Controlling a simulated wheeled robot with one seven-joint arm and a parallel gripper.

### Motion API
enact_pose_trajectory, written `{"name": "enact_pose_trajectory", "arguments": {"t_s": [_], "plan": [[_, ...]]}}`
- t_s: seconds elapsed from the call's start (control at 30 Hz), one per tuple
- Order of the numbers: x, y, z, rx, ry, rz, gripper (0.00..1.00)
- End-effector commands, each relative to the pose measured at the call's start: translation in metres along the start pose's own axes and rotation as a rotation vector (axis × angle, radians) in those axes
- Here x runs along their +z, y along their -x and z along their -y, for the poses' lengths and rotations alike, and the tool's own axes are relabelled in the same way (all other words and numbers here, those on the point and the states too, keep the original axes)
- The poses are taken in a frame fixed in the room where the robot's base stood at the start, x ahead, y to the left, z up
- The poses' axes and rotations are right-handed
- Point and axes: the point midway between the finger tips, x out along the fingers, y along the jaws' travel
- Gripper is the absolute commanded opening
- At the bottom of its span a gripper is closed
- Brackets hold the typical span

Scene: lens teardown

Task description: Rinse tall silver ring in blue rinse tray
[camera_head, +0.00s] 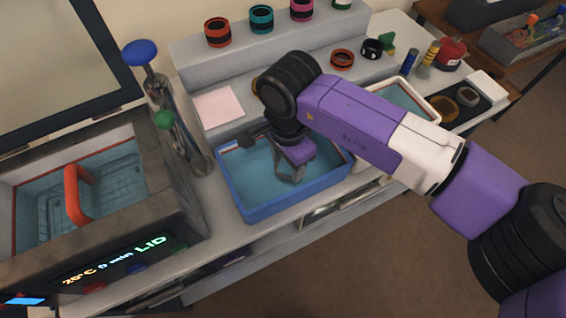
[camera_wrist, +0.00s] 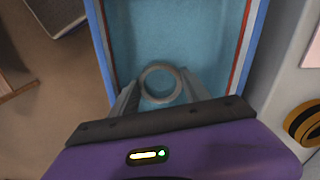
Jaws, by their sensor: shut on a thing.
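The blue rinse tray (camera_head: 240,212) stands on the bench in the middle of the head view, with light blue liquid in it. In the wrist view the tray's blue rim (camera_wrist: 98,40) runs down the left side. The silver ring (camera_wrist: 145,88) sits between the two fingers of my gripper (camera_wrist: 160,88), which is shut on it. In the head view my gripper (camera_head: 290,172) points down inside the tray. The ring is hidden or too small to tell there. I cannot tell whether the ring touches the liquid or the tray floor.
A bath with a red handle (camera_head: 75,195) stands at the left, beside a metal cylinder with a blue knob (camera_head: 140,52). A stepped shelf behind carries several coloured rings, one of them red (camera_head: 218,32). A white tray (camera_head: 432,108) stands right of the blue tray.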

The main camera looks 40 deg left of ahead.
Motion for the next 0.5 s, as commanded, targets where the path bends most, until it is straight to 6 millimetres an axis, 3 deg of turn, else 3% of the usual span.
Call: {"name": "enact_pose_trajectory", "arguments": {"t_s": [0.5], "plan": [[0.0,0.04,0.0,0.0,0.001,0.0,0.15]]}}
